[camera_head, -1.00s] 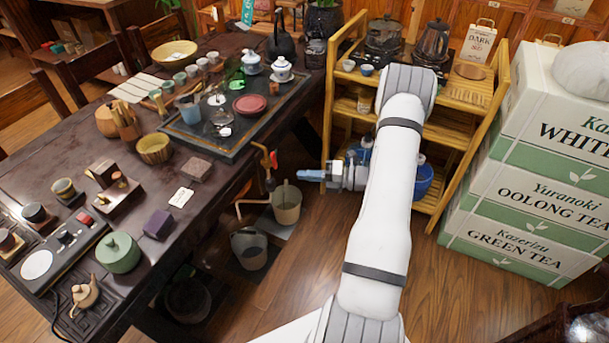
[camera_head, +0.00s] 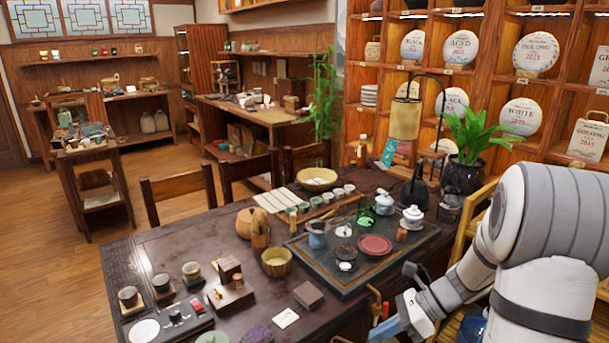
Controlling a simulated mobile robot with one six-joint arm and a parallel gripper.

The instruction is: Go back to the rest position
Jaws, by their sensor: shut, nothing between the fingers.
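My gripper (camera_head: 384,330) shows at the bottom of the head view, to the right of centre. Its bluish fingers point left and down, beside the front edge of the dark tea table (camera_head: 190,238). It is shut and holds nothing. My white arm is folded at the lower right and covers part of the wooden rack (camera_head: 466,226). Pressed round tea cakes stand on the wall shelf behind, among them the White cake (camera_head: 520,116), the Oolong cake (camera_head: 536,51) and the Aged cake (camera_head: 460,46), far from my gripper.
A dark tea tray (camera_head: 310,262) with a red dish (camera_head: 375,244) and lidded white cups lies near my gripper. A potted plant (camera_head: 468,172) and a black kettle (camera_head: 414,190) stand beyond it. Chairs line the far side. Open floor (camera_head: 60,250) lies at left.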

